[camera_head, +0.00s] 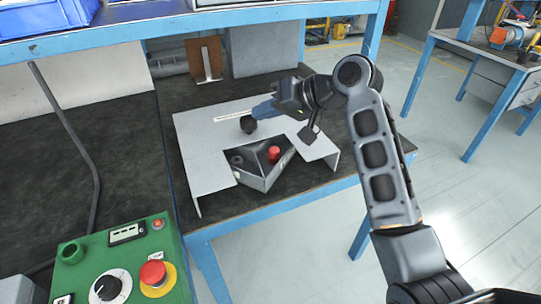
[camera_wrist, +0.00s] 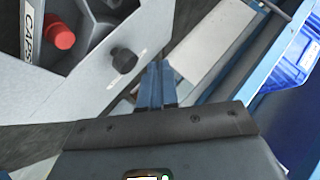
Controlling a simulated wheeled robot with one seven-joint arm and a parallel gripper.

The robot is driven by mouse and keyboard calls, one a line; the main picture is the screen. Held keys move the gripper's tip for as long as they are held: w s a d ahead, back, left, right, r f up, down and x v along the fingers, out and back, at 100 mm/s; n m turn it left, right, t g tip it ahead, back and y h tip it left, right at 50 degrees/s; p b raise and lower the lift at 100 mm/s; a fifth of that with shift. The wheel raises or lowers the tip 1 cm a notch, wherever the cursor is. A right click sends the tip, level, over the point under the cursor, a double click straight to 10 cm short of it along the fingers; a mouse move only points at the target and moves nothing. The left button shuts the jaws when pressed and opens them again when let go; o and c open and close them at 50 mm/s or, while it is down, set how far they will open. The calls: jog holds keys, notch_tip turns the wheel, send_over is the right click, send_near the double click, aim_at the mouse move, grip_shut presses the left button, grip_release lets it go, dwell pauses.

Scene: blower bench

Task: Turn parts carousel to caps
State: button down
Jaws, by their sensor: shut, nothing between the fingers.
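The parts carousel (camera_head: 283,168) shows through a cut-out in a grey cover (camera_head: 205,150) on the bench. A red cylindrical part (camera_head: 274,153) stands in its open compartment. In the wrist view the red part (camera_wrist: 60,32) stands beside a white strip (camera_wrist: 40,30) lettered "CAPS", partly cut off by the frame edge. A black knob (camera_head: 248,125) on the cover also shows in the wrist view (camera_wrist: 124,60). My gripper (camera_head: 258,112) has blue fingers, shut and empty, close beside the knob. In the wrist view the fingertips (camera_wrist: 157,66) are just right of the knob; contact cannot be told.
A green control box (camera_head: 125,255) with a red mushroom button and black dial stands at the lower left. A blue-edged shelf (camera_head: 180,22) runs above the bench. Blue bins (camera_wrist: 288,65) show at right in the wrist view. The dark bench left of the cover is mostly clear.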

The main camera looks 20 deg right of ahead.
aim_at(258, 162)
jog(key=s+d+f+n+g+h, duration=0.1)
jog(key=s+d+f+g+h, duration=0.2)
jog(key=s+d+f, duration=0.25)
jog(key=x, duration=1)
jog(key=shift+w+a+r+b, duration=0.2)
jog(key=shift+a+r+b, duration=0.05)
jog(key=shift+a+b, duration=0.1)
jog(key=shift+a+p, duration=0.15)
jog(key=shift+p, duration=0.25)
jog(key=shift+s+a+r+m+p, duration=0.1)
jog(key=shift+a+r+m+p, duration=0.1)
jog(key=shift+a+m+p, duration=0.75)
jog(key=a+m+t+h+p, duration=0.1)
jog(key=p, duration=0.2)
jog(key=shift+a+h, duration=0.2)
jog(key=shift+h, duration=0.1)
jog(key=shift+w+a+f+m+t+h+p, duration=0.15)
jog(key=shift+w+a+m+h+p, duration=0.15)
jog(key=shift+a+m+p, duration=0.3)
jog(key=shift+w+a+r+m+t+h+p, duration=0.15)
jog(key=shift+a+m+h+p, duration=0.15)
jog(key=shift+a+m+p, duration=0.25)
jog(key=shift+w+a+f, duration=0.15)
jog(key=shift+w+a, duration=0.15)
jog(key=shift+a, duration=0.2)
